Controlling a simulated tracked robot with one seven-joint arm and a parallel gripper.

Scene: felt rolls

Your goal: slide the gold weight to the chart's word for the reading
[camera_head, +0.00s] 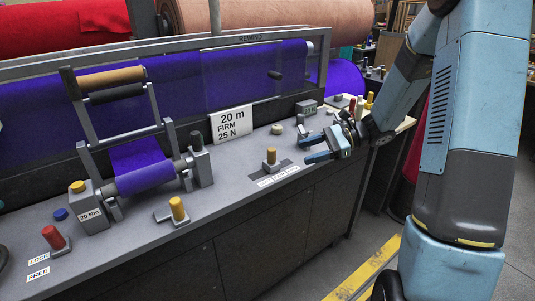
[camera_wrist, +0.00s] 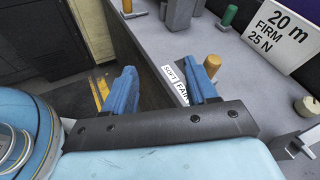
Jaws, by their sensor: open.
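The gold weight (camera_head: 271,157) is an upright gold peg on a grey block, standing on a dark strip on the bench top. White word labels (camera_head: 278,175) run along the strip's front edge. In the wrist view, two labels (camera_wrist: 175,80) read SOFT and FAIR; any others are hidden by the right finger. A gold top (camera_wrist: 211,64), seemingly the weight's, shows behind that finger. A white chart (camera_head: 231,123) reads 20 m, FIRM, 25 N. My gripper (camera_head: 320,148) is open and empty, right of the weight and apart from it; its fingers (camera_wrist: 163,88) show in the wrist view.
A yellow-topped lever (camera_head: 177,208) stands left of the weight. A purple felt web (camera_head: 143,167) passes a roller frame. A red knob (camera_head: 54,238) stands by LOCK and FREE labels. Small knobs and a grey box (camera_head: 307,108) stand behind my gripper.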

